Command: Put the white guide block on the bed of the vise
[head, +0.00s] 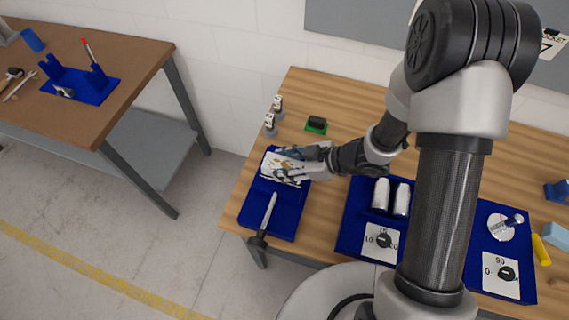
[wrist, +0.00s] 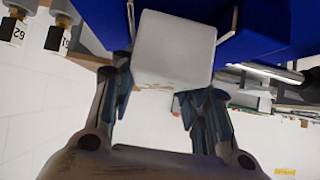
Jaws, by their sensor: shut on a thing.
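The white guide block (wrist: 172,48) is between the two fingers of my gripper (wrist: 160,100) in the wrist view. Its pale square face fills the space between them. In the head view my gripper (head: 285,166) is at the back part of the blue vise (head: 280,228), at the left end of the wooden table. A white mass with brownish marks shows there among the fingers; block and fingers are hard to separate. The vise's screw and dark handle (head: 258,242) point toward the front. Blue vise surfaces (wrist: 265,25) also show beside the block. Whether the block touches the bed is hidden.
Two small labelled weights (head: 270,124) and a green item with a black top (head: 316,124) stand behind the vise. A blue tray (head: 352,222) with white cylinders and a dial lies to the right. A brown bench (head: 120,62) stands apart at left.

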